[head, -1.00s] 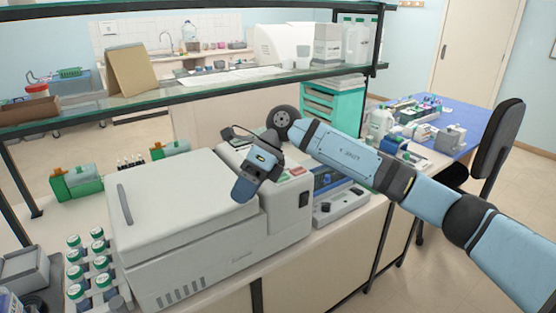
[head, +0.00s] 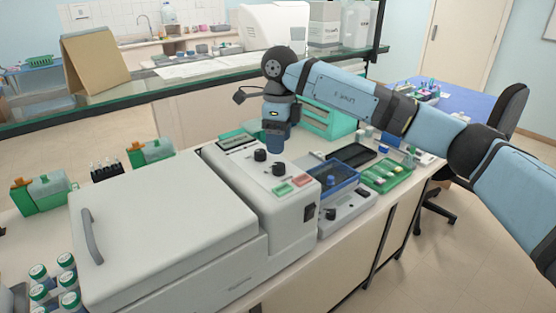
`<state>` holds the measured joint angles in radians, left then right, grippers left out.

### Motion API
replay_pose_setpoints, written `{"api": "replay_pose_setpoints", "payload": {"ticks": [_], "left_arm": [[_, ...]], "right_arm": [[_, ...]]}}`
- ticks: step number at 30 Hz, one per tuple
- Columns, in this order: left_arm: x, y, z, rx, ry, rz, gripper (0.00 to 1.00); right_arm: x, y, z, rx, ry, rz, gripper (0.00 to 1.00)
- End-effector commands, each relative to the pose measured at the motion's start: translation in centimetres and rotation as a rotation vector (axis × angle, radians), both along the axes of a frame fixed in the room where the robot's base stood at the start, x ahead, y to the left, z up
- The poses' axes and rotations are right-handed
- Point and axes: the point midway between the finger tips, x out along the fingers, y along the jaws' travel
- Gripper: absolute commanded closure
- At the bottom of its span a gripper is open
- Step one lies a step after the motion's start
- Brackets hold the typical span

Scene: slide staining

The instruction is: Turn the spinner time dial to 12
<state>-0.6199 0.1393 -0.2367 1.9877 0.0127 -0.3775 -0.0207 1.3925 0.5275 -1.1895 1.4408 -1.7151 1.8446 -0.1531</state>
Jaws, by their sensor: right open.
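The spinner (head: 165,225) is a large light-grey box with a closed lid and a control panel at its right end. Two black dials (head: 278,168) stand on the panel, with a green and a red button beside them. Their markings are too small to read, so I cannot tell which is the time dial or where it points. My right gripper (head: 274,146) points down just above and behind the dials, apart from them as far as I can see. It is open and empty; its fingertips are hard to make out. My left gripper is not in view.
A blue-topped device (head: 338,178) and a green tray (head: 387,175) stand to the right of the spinner. Green containers (head: 42,192) stand behind its left side, and several capped jars (head: 52,285) stand at front left. A glass shelf (head: 200,70) crosses behind the bench.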

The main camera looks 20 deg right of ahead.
Motion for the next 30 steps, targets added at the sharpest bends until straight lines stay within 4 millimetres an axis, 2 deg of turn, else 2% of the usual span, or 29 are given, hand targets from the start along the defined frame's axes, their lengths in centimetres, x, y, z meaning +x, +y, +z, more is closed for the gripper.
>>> {"api": "replay_pose_setpoints", "payload": {"ticks": [3,9,15,22,23,29,30], "left_arm": [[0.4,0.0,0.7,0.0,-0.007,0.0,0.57],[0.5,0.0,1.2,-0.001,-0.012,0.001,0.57],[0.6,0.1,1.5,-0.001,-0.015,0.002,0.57],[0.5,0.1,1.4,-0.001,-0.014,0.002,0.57],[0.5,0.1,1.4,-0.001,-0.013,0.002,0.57],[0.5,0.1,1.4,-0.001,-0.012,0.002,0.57],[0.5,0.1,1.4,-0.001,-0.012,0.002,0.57]], "right_arm": [[-0.1,0.0,-2.4,0.0,0.002,0.0,0.4],[-0.3,0.1,-5.3,0.0,0.001,0.001,0.4],[-0.3,0.2,-6.4,0.0,-0.001,0.001,0.4],[-0.3,0.2,-6.5,0.001,-0.002,0.001,0.4],[-0.3,0.2,-6.5,0.001,-0.002,0.001,0.42],[-0.3,0.2,-6.5,0.001,-0.001,0.001,0.88],[-0.3,0.2,-6.5,0.001,-0.001,0.001,0.89]]}}
